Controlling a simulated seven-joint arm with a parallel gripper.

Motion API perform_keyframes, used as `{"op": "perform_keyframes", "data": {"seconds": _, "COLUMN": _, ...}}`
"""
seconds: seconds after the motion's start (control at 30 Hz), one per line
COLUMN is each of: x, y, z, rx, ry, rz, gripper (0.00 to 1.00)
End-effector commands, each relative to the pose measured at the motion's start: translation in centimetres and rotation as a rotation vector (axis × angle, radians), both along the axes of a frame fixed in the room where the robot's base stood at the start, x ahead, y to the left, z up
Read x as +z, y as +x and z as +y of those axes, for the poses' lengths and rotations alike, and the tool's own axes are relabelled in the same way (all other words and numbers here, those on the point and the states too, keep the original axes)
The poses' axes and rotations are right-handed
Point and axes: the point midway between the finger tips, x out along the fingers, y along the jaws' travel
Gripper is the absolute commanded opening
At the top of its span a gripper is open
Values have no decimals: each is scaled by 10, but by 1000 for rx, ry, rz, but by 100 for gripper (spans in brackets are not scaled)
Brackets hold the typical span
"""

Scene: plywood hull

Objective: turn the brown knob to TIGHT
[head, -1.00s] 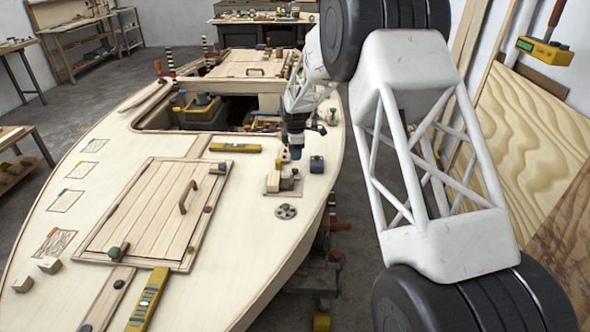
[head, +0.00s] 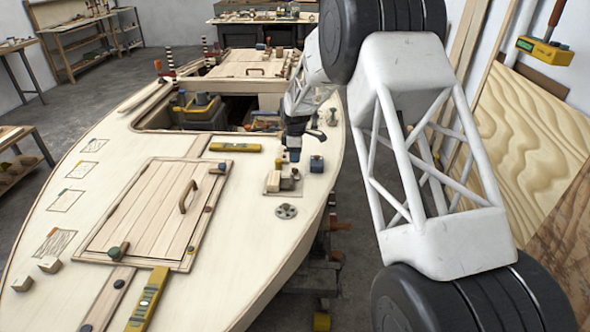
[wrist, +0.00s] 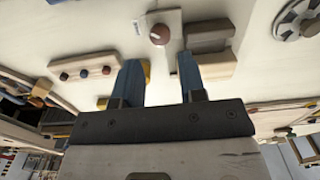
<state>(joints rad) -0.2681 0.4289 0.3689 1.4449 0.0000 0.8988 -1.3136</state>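My gripper (wrist: 160,70) shows two blue fingers standing apart in the wrist view, with nothing between them. The brown knob (wrist: 160,34) is round and sits on a pale plate (wrist: 166,18) just beyond the fingertips, roughly centred between them. A small label (wrist: 137,27) lies beside the knob; I cannot read it. In the head view my gripper (head: 293,156) points down just above a cluster of small blocks on the right side of the deck. The brown knob is too small there to make out surely. I see no contact between fingers and knob.
Wooden blocks (wrist: 208,36) stand close to the right of the knob. A strip with coloured knobs (wrist: 85,69) lies to the left. A blue block (head: 317,164) and a grey wheel (head: 286,211) are near the cluster. The open hatch (head: 215,115) lies behind.

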Motion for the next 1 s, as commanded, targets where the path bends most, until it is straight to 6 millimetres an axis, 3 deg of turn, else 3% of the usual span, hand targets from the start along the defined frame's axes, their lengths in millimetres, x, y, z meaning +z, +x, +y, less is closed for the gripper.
{"op": "perform_keyframes", "data": {"seconds": 0.5, "x": -57, "y": 0, "z": 0, "rx": 0, "ry": 0, "rz": 1, "gripper": 38}}
{"op": "perform_keyframes", "data": {"seconds": 1.0, "x": -66, "y": 0, "z": 0, "rx": 0, "ry": 0, "rz": 0, "gripper": 35}}
